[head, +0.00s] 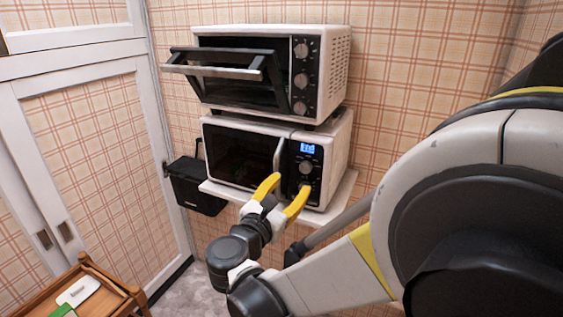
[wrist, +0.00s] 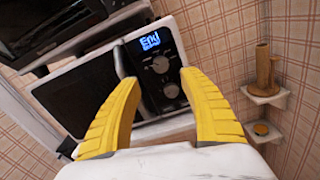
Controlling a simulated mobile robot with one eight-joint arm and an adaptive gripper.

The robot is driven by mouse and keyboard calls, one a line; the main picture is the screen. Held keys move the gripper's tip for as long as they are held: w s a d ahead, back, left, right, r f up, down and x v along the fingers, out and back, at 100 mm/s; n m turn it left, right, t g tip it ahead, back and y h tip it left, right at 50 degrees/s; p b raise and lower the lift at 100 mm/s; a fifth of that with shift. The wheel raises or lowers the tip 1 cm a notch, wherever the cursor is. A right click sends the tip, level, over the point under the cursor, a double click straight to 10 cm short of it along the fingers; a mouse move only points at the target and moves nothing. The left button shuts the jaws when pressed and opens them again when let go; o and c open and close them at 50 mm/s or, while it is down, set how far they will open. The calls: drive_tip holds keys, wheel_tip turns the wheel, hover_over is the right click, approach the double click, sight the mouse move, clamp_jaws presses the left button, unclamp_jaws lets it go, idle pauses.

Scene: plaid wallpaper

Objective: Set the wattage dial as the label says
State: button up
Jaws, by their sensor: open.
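A white microwave (head: 238,153) with a dark door stands on a shelf. Its black control panel has a blue lit display (wrist: 150,41) that appears to read "End". Below it are an upper dial (wrist: 160,64) and a lower dial (wrist: 171,90); I cannot tell which sets the wattage. My gripper (head: 291,182) is open and empty in front of the panel. In the wrist view, the yellow fingers (wrist: 160,78) spread to either side of the dials, with no clear contact. A white label card (head: 78,291) lies at lower left; its writing is too small to read.
A toaster oven (head: 322,75) sits above the microwave, its door (head: 215,70) hanging open. A black box (head: 196,187) is at the microwave's left. A wooden cart (head: 107,284) stands lower left. Small corner shelves (wrist: 268,92) hold wooden items at right in the wrist view.

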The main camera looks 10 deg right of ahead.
sight(304, 168)
drive_tip(key=b+x, duration=0.2)
drive_tip(key=x, duration=0.7)
drive_tip(key=shift+w+d, duration=0.2)
drive_tip(key=shift+d, duration=0.05)
clamp_jaws()
